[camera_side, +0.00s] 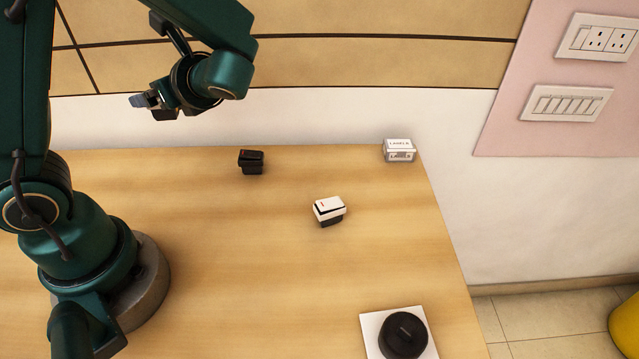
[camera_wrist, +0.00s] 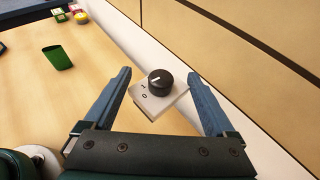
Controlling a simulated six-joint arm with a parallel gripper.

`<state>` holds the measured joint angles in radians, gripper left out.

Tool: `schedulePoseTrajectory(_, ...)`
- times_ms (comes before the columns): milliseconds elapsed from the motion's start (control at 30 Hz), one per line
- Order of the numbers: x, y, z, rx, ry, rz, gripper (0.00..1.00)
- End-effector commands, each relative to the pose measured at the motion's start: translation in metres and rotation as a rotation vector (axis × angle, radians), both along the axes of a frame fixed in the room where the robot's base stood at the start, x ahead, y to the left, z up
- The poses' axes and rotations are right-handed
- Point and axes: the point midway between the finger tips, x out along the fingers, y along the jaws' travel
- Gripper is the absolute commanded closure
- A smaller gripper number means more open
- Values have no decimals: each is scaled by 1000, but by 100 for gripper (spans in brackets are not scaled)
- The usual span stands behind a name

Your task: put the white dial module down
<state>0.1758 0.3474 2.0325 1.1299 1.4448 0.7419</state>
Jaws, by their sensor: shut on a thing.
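The white dial module (camera_wrist: 153,103) is a white block with a black round knob and small dark marks on its face. In the wrist view it sits between the two blue-grey fingers of my gripper (camera_wrist: 160,77), which is shut on it. It looks slightly tilted in that view. In the side view my gripper (camera_side: 143,101) is raised in front of the wall at the upper left, above the table's back edge. I cannot make out the module there.
On the wooden table (camera_side: 210,220) stand a black switch block (camera_side: 251,162), a white switch block (camera_side: 329,210), a labels box (camera_side: 399,151) and a black round knob (camera_side: 403,335) on a white plate. A green container (camera_wrist: 57,57) shows in the wrist view. Much table is bare.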

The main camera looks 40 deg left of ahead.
Motion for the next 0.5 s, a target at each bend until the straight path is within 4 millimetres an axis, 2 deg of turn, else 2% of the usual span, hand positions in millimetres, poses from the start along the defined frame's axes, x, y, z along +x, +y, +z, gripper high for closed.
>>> schedulePoseTrajectory(233, 0, 0, 28, -1, -5, 3, 65)
schedulePoseTrajectory(500, -36, -7, 5, 1, 6, 264, 65)
